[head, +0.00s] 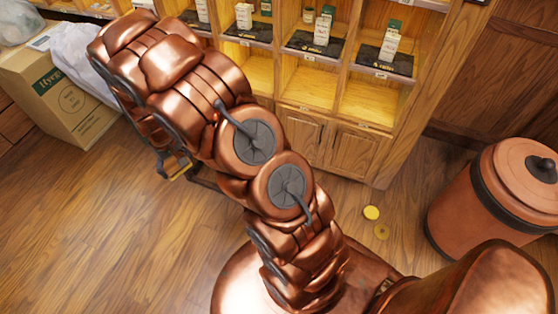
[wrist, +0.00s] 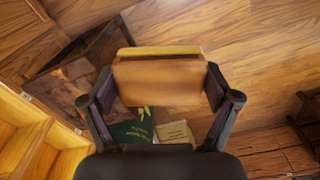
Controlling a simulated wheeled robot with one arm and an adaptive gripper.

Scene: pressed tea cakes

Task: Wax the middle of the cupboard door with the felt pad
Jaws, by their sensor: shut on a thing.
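My gripper (wrist: 158,88) is shut on the felt pad (wrist: 157,80), a brown block with a yellowish face along its far edge. The jaws press on its left and right sides. In the head view my gripper (head: 176,168) shows small beside my copper arm, with part of the pad (head: 179,174) visible, over the floor in front of the cupboard. The cupboard door (head: 355,156) is wooden and shut, low on the shelf unit to the right of my arm. A neighbouring door (head: 301,132) is partly hidden by the arm. The pad is apart from the doors.
A large terracotta-coloured canister (head: 486,200) stands at right. A cardboard box (head: 55,100) and white bag (head: 85,62) are at left. Open floor lies at lower left.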

